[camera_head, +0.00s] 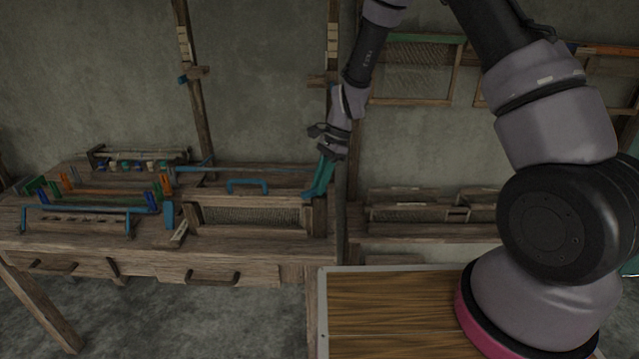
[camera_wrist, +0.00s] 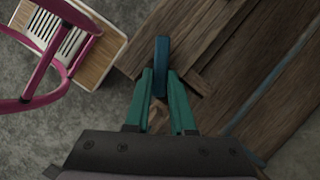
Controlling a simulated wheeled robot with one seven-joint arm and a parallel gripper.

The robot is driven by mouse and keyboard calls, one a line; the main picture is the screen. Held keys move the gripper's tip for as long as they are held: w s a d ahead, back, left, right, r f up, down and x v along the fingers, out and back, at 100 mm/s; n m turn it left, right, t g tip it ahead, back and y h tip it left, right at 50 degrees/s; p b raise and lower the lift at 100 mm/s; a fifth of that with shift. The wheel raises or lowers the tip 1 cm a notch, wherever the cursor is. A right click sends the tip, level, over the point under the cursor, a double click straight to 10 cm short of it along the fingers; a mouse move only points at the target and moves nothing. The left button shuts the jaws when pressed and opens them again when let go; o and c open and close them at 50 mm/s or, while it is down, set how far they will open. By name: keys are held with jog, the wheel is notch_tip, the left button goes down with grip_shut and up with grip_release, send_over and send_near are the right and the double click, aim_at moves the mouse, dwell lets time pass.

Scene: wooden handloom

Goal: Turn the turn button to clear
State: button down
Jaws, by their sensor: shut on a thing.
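The turn button (camera_wrist: 161,50) is a small blue bar in the wrist view, at the edge of the brown wooden loom. My gripper (camera_wrist: 160,76) has two teal fingers, one on each side of the bar, and is shut on it. In the head view my gripper (camera_head: 313,193) reaches down to the right end of the loom's front reed frame (camera_head: 250,214). A similar blue piece (camera_head: 168,214) stands at the frame's left end.
The loom's bench (camera_head: 130,240) carries blue handles and orange, green and blue fittings at left. Upright posts (camera_head: 197,115) rise behind. In the wrist view my pink-rimmed base is at upper left.

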jog(key=n+h, duration=0.1)
jog(key=n, duration=0.1)
jog(key=n+g, duration=0.1)
jog(key=n, duration=0.2)
jog(key=shift+n+h, duration=0.3)
jog(key=shift+h, duration=0.1)
jog(key=n+h, duration=0.1)
jog(key=n, duration=0.1)
jog(key=n+g+h, duration=0.1)
jog(key=n, duration=0.2)
jog(key=shift+d, duration=0.1)
jog(key=shift+n, duration=0.4)
jog(key=c, duration=0.8)
grip_release()
jog(key=shift+o, duration=0.2)
jog(key=shift+r, duration=0.1)
jog(key=v, duration=1)
jog(key=shift+w+r, duration=0.2)
jog(key=shift+r, duration=0.05)
jog(key=shift+r, duration=0.1)
